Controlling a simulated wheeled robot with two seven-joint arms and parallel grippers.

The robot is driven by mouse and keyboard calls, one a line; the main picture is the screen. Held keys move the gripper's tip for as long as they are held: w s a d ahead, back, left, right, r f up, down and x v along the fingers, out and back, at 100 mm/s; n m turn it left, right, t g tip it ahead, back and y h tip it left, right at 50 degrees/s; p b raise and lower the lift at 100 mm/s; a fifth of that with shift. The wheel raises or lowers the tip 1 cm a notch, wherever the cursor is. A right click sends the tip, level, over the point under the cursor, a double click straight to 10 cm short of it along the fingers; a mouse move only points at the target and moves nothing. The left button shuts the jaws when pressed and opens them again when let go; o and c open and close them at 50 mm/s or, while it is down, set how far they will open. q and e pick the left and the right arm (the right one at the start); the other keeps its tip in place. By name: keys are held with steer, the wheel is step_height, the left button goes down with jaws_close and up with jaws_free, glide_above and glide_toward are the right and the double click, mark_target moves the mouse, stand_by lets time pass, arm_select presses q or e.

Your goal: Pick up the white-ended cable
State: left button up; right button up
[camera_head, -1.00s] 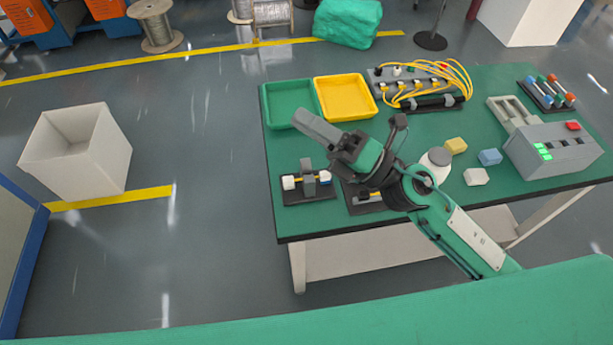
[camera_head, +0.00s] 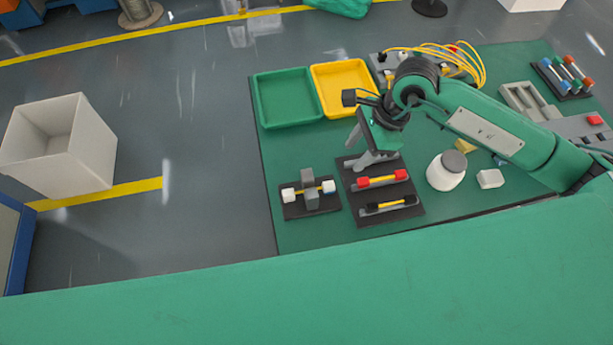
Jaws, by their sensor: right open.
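A short yellow cable with white ends (camera_head: 289,195) lies across a small black stand at the table's front left. A grey block (camera_head: 309,189) in the stand's middle covers part of the cable. A black rack (camera_head: 357,212) to its right carries a red-ended cable (camera_head: 383,180) and a black-ended cable (camera_head: 391,204). My right gripper (camera_head: 358,152) is open and empty, pointing down over the rack's back edge, up and to the right of the white-ended cable. My left gripper is not in view.
A green tray (camera_head: 256,100) and a yellow tray (camera_head: 316,83) stand behind. A white jar (camera_head: 444,175) and a white block (camera_head: 490,179) stand right of the rack. Yellow cables and a grey machine (camera_head: 580,127) are further right. The table (camera_head: 272,160) is bare left of the stand.

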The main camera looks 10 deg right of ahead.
steer(key=p, duration=0.1)
glide_toward(328, 184)
step_height(328, 184, down, 2)
steer(key=a+f+p, duration=0.1)
steer(key=a+f, duration=0.1)
steer(key=shift+s+f+p, duration=0.2)
steer(key=shift+f+p, duration=0.15)
steer(key=shift+f, duration=0.05)
steer(key=x, duration=0.2)
steer(key=shift+w+a+f+p, duration=0.1)
steer(key=shift+a+f+p, duration=0.05)
steer(key=shift+f+p, duration=0.15)
steer(key=shift+a+f, duration=0.1)
steer(key=shift+f, duration=0.35)
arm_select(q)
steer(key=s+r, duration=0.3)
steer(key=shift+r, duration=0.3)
arm_select(e)
jaws_close()
